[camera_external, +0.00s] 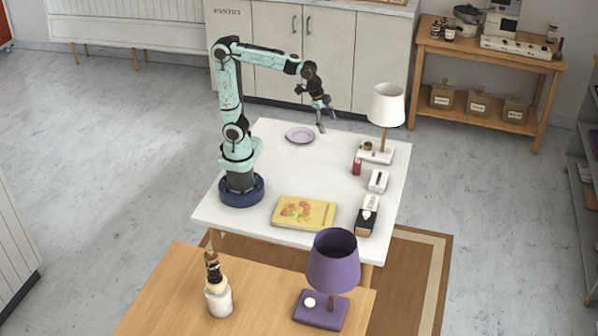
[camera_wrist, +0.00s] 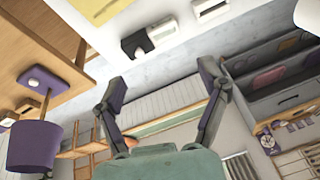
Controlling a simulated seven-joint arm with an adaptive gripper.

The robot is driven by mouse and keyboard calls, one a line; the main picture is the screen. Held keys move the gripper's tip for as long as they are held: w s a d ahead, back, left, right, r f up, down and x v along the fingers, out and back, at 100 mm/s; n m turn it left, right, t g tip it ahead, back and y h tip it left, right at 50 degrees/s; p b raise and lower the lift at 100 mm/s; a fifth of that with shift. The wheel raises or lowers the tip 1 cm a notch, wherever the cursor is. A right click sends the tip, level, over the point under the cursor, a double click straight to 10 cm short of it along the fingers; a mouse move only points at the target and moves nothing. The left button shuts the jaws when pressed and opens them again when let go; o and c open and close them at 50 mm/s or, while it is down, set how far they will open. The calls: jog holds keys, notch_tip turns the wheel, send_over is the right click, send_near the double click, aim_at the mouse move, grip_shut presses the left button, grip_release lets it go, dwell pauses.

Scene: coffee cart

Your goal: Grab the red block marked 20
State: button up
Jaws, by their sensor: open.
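I do not make out the block in the wrist view. My gripper (camera_external: 327,118) is raised over the far side of the table, above and to the left of the block in the picture, and apart from it. The gripper also shows in the wrist view (camera_wrist: 162,84), with its two fingers spread wide and nothing between them.
A white-shaded lamp (camera_external: 387,106) stands close to the block. A lilac plate (camera_external: 300,135), a white box (camera_external: 378,181), a black tissue box (camera_external: 366,222) and a yellow board (camera_external: 304,213) lie on the table. A purple lamp (camera_external: 333,262) stands on the nearer wooden table.

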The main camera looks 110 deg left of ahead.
jog(key=w+a+f, duration=0.4)
jog(key=w+a, duration=0.3)
jog(key=w, duration=0.2)
jog(key=n+g, duration=0.4)
send_over(358, 161)
jog(key=shift+h, duration=0.4)
notch_tip(358, 161, down, 19)
jog(key=shift+s+r, duration=0.1)
notch_tip(358, 161, down, 6)
jog(key=shift+f, duration=0.15)
jog(key=c, duration=1.2)
